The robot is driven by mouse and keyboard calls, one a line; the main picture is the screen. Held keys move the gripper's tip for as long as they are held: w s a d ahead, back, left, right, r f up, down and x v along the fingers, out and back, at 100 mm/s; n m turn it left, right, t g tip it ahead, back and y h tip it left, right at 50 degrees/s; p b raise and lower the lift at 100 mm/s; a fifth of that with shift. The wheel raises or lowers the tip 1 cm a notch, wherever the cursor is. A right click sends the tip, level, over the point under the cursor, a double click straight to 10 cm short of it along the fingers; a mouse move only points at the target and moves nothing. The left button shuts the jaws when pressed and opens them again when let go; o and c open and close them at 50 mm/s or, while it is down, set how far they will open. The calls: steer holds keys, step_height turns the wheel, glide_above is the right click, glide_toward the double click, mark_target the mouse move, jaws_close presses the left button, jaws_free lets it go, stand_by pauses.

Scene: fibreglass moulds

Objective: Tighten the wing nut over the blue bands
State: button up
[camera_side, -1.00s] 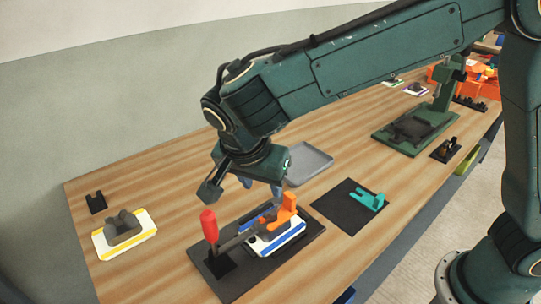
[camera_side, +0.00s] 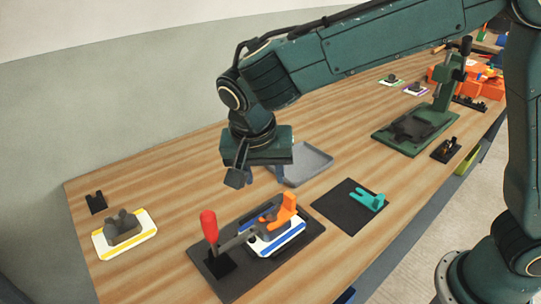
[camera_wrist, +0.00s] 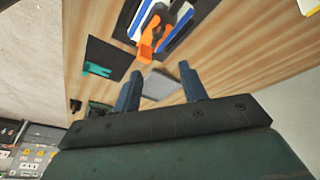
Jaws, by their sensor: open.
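The white base with blue bands (camera_side: 284,243) lies on a black plate (camera_side: 312,246) at the front middle, holding a grey block. An orange part (camera_side: 287,208) stands upright at its right end; it also shows in the wrist view (camera_wrist: 146,50). I cannot make out a separate wing nut, nor tell whether this part is it. A red-handled clamp (camera_side: 209,226) stands at the plate's left end, its dark arm reaching towards the block. My gripper (camera_side: 266,180) is above and behind the blue-banded base, apart from it. Its two fingers (camera_wrist: 160,70) are open and empty.
A grey tray (camera_side: 318,160) sits behind my gripper. A teal part (camera_side: 371,201) lies on a black mat (camera_side: 338,212) to the right. A yellow-banded base (camera_side: 101,246) is at the left. A green press (camera_side: 443,95) stands far right. Bare wood lies between.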

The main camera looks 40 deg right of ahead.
mark_target(272, 212)
steer(key=d+n+y, duration=0.3)
steer(key=d+n, duration=0.1)
steer(key=n, duration=0.7)
steer(key=d+n+y, duration=0.4)
steer(key=d+n, duration=0.1)
steer(key=n, duration=0.7)
steer(key=shift+s+r+g+y, duration=0.3)
steer(key=shift+r, duration=0.05)
steer(key=shift+a+f, duration=0.1)
steer(key=shift+f, duration=0.05)
steer(key=x, duration=1.3)
steer(key=shift+w+f, duration=0.1)
steer(key=shift+f, duration=0.15)
steer(key=shift+c, duration=0.4)
